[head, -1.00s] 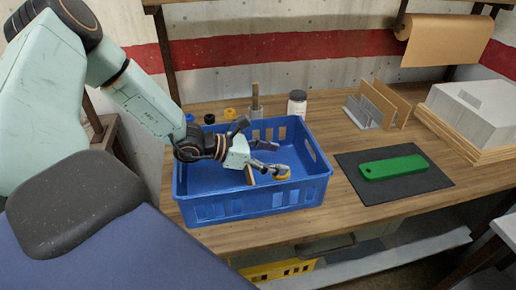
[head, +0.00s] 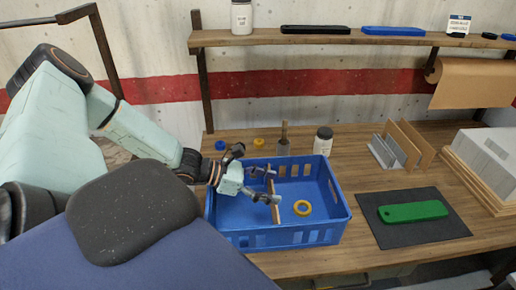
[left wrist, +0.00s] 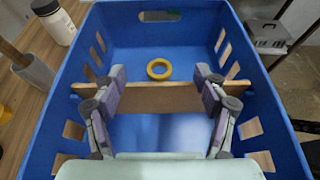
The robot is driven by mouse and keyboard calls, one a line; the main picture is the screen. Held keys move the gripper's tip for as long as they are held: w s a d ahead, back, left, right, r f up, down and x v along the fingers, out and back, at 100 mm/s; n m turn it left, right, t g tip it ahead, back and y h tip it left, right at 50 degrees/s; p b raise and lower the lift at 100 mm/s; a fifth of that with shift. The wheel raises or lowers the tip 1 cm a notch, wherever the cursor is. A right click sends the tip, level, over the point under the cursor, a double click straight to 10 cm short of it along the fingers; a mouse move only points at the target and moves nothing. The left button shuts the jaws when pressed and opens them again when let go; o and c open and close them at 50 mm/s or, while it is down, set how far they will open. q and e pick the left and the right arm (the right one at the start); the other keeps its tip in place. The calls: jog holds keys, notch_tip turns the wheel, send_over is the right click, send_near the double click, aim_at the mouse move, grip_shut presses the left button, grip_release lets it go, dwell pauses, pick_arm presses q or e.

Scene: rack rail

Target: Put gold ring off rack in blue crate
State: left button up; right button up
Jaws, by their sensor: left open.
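A gold ring (head: 296,208) lies flat on the floor of the blue crate (head: 290,238), right of a thin wooden divider (head: 276,212). In the left wrist view the ring (left wrist: 159,78) lies beyond the divider (left wrist: 150,98), inside the crate (left wrist: 190,30). My left gripper (head: 272,185) is over the crate with its fingers spread, empty and apart from the ring. The fingers (left wrist: 161,90) also show open in the left wrist view. My right gripper is not in view.
A green bar (head: 412,211) lies on a dark mat (head: 400,235) right of the crate. A white bottle (head: 322,143), a grey holder (head: 284,147) and small blue (head: 220,145) and yellow (head: 259,143) pieces stand behind the crate. A shelf (head: 330,39) runs above.

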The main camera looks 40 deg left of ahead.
pick_arm(q)
jog(key=p+v, duration=0.2)
jog(key=v, duration=0.1)
jog(key=shift+r+p, duration=0.1)
jog(key=shift+p, duration=0.2)
jog(key=shift+s, duration=0.1)
